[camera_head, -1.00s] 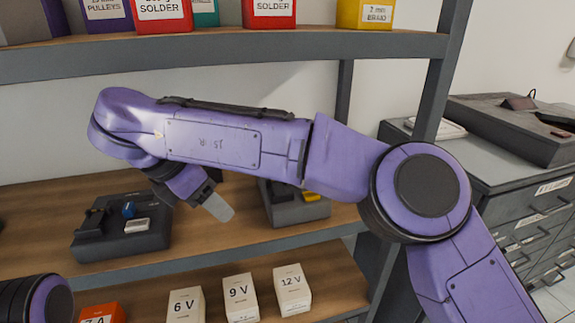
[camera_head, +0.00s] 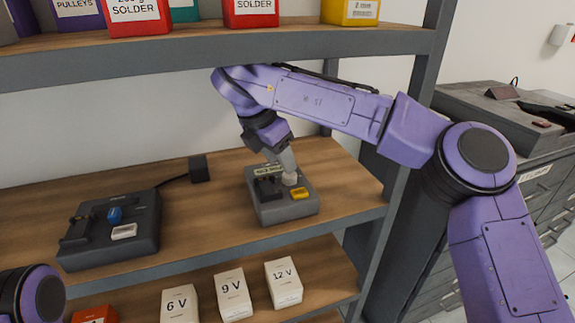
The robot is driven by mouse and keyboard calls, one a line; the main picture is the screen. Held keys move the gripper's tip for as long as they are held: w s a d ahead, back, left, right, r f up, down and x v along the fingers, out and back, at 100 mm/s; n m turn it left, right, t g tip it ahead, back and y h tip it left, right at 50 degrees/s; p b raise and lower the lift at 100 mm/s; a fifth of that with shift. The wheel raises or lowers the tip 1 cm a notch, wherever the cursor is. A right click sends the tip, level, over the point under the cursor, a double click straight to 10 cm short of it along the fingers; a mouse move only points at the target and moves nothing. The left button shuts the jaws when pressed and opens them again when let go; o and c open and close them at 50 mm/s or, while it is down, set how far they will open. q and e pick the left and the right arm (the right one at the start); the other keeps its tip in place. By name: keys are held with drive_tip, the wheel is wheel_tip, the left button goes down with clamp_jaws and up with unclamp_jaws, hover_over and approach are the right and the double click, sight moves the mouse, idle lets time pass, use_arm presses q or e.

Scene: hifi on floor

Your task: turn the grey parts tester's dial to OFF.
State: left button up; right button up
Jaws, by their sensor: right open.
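A grey box (camera_head: 290,211) with a small display at its back, a black part on its left and a yellow piece (camera_head: 300,193) at its front sits on the middle shelf. It looks like the parts tester, though its lettering is too small to read surely. My right gripper (camera_head: 288,172) is open and points down at the box's back right, at a pale knob-like part (camera_head: 290,180), likely the dial. The fingers partly hide it, and I cannot tell contact or the dial's setting. Of my left arm only a purple joint shows at bottom left; its gripper is out of view.
A darker device (camera_head: 140,241) with a blue knob (camera_head: 114,215) and a white piece stands left on the same shelf (camera_head: 215,215). A black plug block (camera_head: 199,168) with a cable lies behind. The upper shelf (camera_head: 200,58) is close above my right arm. Voltage boxes (camera_head: 233,295) stand below.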

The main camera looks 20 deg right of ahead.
sight(290, 178)
drive_tip(key=x, duration=0.5)
drive_tip(key=shift+w+d, duration=0.15)
drive_tip(key=shift+d, duration=0.15)
drive_tip(key=c, duration=0.8)
